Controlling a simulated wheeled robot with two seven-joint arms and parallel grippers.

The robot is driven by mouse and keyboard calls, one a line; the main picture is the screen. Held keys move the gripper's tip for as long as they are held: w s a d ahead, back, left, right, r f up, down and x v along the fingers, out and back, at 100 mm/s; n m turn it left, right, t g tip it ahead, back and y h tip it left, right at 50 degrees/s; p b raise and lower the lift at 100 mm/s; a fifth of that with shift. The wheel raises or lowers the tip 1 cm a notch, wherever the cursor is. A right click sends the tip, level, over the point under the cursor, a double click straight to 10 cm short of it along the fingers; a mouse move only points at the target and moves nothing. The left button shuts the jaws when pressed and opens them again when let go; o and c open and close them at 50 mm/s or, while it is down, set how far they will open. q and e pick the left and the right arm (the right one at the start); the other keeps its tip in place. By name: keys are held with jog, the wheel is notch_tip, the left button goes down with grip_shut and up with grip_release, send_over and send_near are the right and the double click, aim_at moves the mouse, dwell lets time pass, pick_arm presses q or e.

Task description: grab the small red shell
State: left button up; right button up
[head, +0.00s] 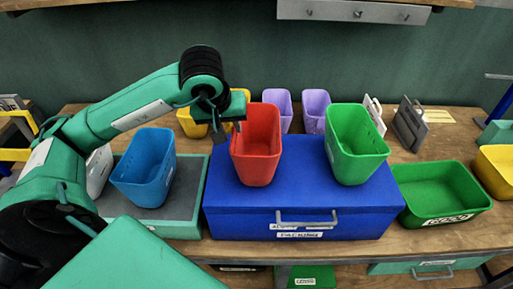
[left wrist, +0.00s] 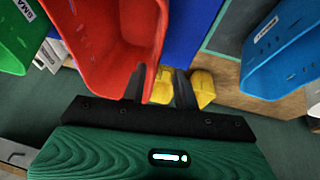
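The small red shell (head: 258,148), an open-topped red bin, stands upright on the blue box (head: 300,205) in the head view. It fills the upper left of the left wrist view (left wrist: 112,40). My left gripper (head: 238,126) is at the shell's left rim in the head view. In the left wrist view its two dark fingers (left wrist: 160,88) stand apart, with the edge of the red wall between them. The fingers look open, and I cannot tell whether they touch the wall. My right gripper is not in view.
A green bin (head: 354,145) stands right of the red shell on the blue box. A blue bin (head: 146,168) stands on a grey mat to the left. Yellow bins (head: 192,124) and purple bins (head: 283,108) are behind. A wide green tray (head: 440,190) is at right.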

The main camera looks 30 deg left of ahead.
aim_at(236, 138)
pick_arm(q)
jog(key=x, duration=0.1)
jog(key=p+x, duration=0.1)
jog(key=x, duration=0.1)
jog(key=p+x, duration=0.1)
jog(key=x, duration=0.1)
jog(key=shift+w+d+r, duration=0.1)
jog(key=shift+d, duration=0.2)
jog(key=shift+w+f, duration=0.2)
jog(key=shift+f, duration=0.3)
jog(key=shift+f, duration=0.1)
jog(key=shift+f+b, duration=0.2)
jog(key=shift+b, duration=0.25)
dwell(0.3)
grip_shut()
